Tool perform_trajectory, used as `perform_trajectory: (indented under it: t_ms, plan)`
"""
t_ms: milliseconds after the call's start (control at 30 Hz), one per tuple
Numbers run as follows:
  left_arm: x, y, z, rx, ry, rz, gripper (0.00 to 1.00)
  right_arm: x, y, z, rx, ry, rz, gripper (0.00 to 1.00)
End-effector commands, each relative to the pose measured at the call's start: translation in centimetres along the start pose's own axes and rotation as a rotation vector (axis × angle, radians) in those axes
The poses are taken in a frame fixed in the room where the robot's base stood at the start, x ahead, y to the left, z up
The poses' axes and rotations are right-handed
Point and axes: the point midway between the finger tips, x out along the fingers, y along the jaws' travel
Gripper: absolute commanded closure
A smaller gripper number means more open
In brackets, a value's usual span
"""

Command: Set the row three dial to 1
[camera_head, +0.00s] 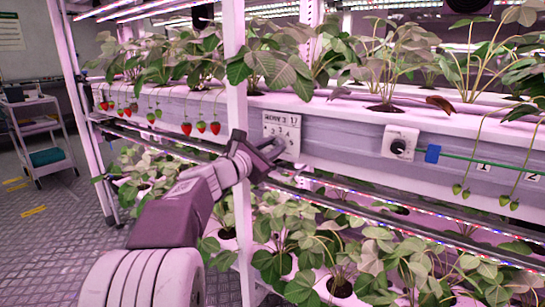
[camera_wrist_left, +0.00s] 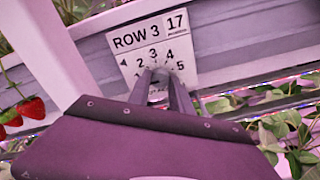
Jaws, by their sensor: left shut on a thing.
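The row three dial plate (camera_head: 283,122) is a white panel on the front of the grey gutter. In the left wrist view the plate (camera_wrist_left: 125,40) reads "ROW 3" and "17", with the numbers 1 to 5 in an arc. My left gripper (camera_head: 268,153) reaches it from the lower left, at the plate's lower part. In the left wrist view its fingers (camera_wrist_left: 160,78) are shut on the dial knob (camera_wrist_left: 158,92), below the arc of numbers. The fingers hide most of the knob, so I cannot tell which number it points to. My right gripper is not in view.
A white upright post (camera_head: 236,70) stands just left of the plate. Right of it is a white box with a black knob (camera_head: 398,145), then a blue clip (camera_head: 432,154) on a green line. Red strawberries (camera_head: 186,128) hang at left. Leafy plants fill the shelves.

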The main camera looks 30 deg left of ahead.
Motion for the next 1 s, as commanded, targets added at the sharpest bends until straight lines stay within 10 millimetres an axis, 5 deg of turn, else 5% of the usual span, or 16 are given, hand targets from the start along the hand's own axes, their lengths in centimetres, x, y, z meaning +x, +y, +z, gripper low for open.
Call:
perform_trajectory:
  t_ms: [300,933,967,1000]
  plan:
    - [0.0,-0.1,-0.2,0.150,0.001,0.000,1.00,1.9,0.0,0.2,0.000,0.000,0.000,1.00]
    - [0.0,0.0,-0.1,0.194,0.002,-0.001,1.00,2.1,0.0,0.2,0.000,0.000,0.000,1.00]
    - [0.0,0.0,-0.1,0.194,0.002,-0.001,0.66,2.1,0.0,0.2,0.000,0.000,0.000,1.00]
    - [0.0,0.0,-0.1,0.193,0.002,-0.001,0.55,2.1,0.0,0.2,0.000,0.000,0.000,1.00]
